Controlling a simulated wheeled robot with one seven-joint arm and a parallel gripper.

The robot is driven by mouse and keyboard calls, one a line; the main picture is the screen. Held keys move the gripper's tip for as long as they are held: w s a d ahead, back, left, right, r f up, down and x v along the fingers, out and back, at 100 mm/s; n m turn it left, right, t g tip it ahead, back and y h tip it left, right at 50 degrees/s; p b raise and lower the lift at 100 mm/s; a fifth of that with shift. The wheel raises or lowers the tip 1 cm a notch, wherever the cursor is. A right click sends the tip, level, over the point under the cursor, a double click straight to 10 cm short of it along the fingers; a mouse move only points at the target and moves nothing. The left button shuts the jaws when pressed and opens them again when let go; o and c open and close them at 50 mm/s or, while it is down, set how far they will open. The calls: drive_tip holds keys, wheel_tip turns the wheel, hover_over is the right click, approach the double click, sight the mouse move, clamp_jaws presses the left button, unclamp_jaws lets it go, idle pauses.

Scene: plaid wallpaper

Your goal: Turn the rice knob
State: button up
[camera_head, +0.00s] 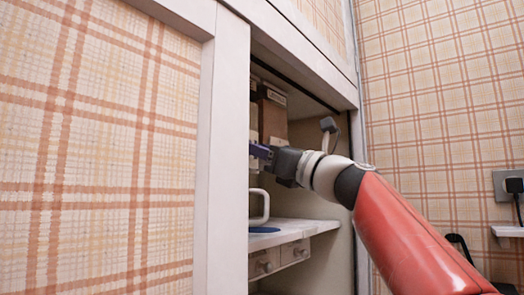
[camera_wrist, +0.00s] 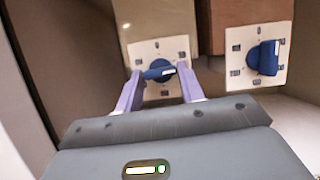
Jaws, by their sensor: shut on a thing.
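A dark blue knob (camera_wrist: 160,71) sits on a pale square plate (camera_wrist: 147,49) with small dark markings, on the front of a tan dispenser (camera_wrist: 155,20). My gripper (camera_wrist: 159,80) has its two purple fingers on either side of this knob, closed on it. A second blue knob (camera_wrist: 265,58) is on a similar plate to the right, untouched. I cannot read which knob is the rice one. In the head view my gripper (camera_head: 262,152) reaches into the cupboard alcove; the fingertips and the held knob are hidden behind the white frame.
The alcove's white upright frame (camera_head: 222,150) stands close left of my gripper. Below is a white shelf (camera_head: 300,232) with a pale handle-like loop (camera_head: 262,205), a blue item and small drawers (camera_head: 279,259). A grey device (camera_head: 328,124) is on the alcove's right wall.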

drive_tip(key=shift+n, duration=0.4)
drive_tip(key=shift+w+d+r+n+g+h+p, duration=0.15)
drive_tip(key=shift+n+g+p, duration=1.3)
drive_tip(key=shift+n, duration=1.95)
drive_tip(key=shift+w+d+r+n+g+h+p, duration=0.1)
drive_tip(key=shift+n+g+p, duration=1.3)
drive_tip(key=shift+n, duration=2)
drive_tip(key=shift+w+d+r+n+g+h+p, duration=0.15)
drive_tip(key=shift+n+g+p, duration=1.25)
drive_tip(key=shift+n, duration=2)
drive_tip(key=shift+a, duration=0.1)
drive_tip(key=o, duration=1)
